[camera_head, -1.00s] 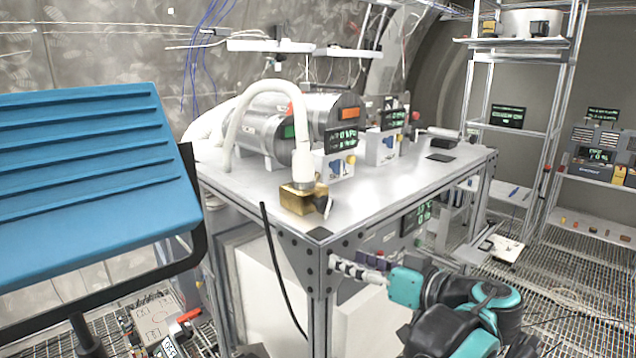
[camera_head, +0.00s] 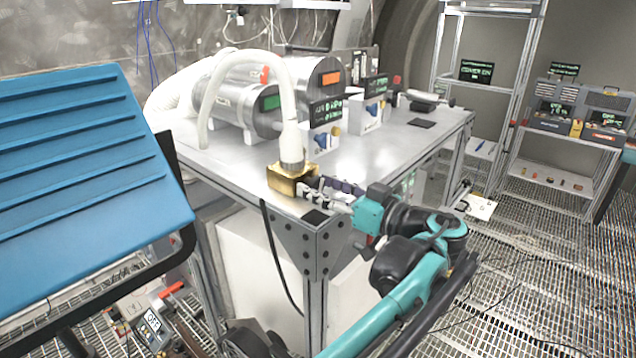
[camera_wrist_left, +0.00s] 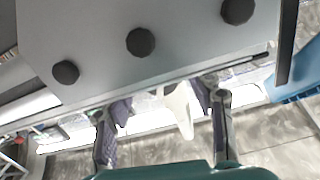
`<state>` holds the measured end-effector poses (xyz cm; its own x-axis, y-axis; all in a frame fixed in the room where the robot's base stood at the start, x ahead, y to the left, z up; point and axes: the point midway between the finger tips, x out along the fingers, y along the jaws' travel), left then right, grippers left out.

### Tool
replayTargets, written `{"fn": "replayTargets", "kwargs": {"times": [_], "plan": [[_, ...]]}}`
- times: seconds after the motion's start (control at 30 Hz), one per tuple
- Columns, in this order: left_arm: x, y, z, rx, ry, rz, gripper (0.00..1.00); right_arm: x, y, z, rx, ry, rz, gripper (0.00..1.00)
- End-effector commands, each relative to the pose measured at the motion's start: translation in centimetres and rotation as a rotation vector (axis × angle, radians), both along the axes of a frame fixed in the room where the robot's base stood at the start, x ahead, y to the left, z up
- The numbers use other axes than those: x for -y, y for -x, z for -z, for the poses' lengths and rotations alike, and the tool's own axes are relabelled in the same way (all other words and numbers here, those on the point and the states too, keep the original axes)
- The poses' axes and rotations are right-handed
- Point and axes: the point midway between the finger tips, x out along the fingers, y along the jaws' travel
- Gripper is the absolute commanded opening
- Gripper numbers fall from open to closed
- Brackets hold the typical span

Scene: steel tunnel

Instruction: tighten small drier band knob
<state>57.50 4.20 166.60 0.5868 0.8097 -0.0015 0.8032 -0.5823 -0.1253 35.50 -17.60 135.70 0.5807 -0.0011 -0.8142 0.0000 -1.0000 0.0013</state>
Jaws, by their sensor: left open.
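A brass block (camera_head: 287,180) sits near the front corner of the steel table, with the white hose (camera_head: 289,125) rising from a pale collar (camera_head: 291,162) on top of it. My left gripper (camera_head: 312,189) is at the block's right side, just over the table's edge, and hides that side. In the left wrist view my left gripper (camera_wrist_left: 164,100) has its two fingers apart. A pale, tapering piece (camera_wrist_left: 181,108) shows between the fingers, apart from both; I cannot tell whether it is the small drier band knob. No knob can be made out in the head view.
Metal drums (camera_head: 240,108) and small display units (camera_head: 322,135) stand behind on the table. A blue ribbed panel (camera_head: 85,165) fills the left.

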Motion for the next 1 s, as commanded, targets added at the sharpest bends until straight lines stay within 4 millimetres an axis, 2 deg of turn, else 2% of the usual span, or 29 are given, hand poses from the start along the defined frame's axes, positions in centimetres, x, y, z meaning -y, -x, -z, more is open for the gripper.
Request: {"fn": "replayTargets", "kwargs": {"times": [0.33,0.37,0.5,0.53,0.57,0.73,1.0], "plan": [[-0.60,-0.44,0.04,0.000,0.000,0.001,0.54,0.00,0.00,-0.12,0.000,0.000,0.000,0.61],[-0.60,-0.44,0.04,0.000,0.000,0.001,0.51,0.00,0.00,-0.12,0.000,0.000,0.000,0.61],[-0.60,-0.44,0.04,0.000,0.000,0.001,0.14,0.00,0.00,-0.12,0.000,0.000,0.000,0.61],[-0.60,-0.44,0.04,0.000,0.000,0.001,0.07,0.00,0.00,-0.12,0.000,0.000,0.000,0.61],[-0.60,-0.44,0.04,0.000,0.000,0.001,0.04,0.00,0.00,-0.12,0.000,0.000,0.000,0.61],[-0.61,-0.44,0.06,-0.024,-0.017,0.001,0.03,0.00,0.00,-0.04,0.000,0.000,0.000,0.61],[-0.60,-0.45,0.08,-0.191,-0.138,0.001,0.03,0.00,0.00,0.33,0.000,0.000,0.000,0.61]]}}
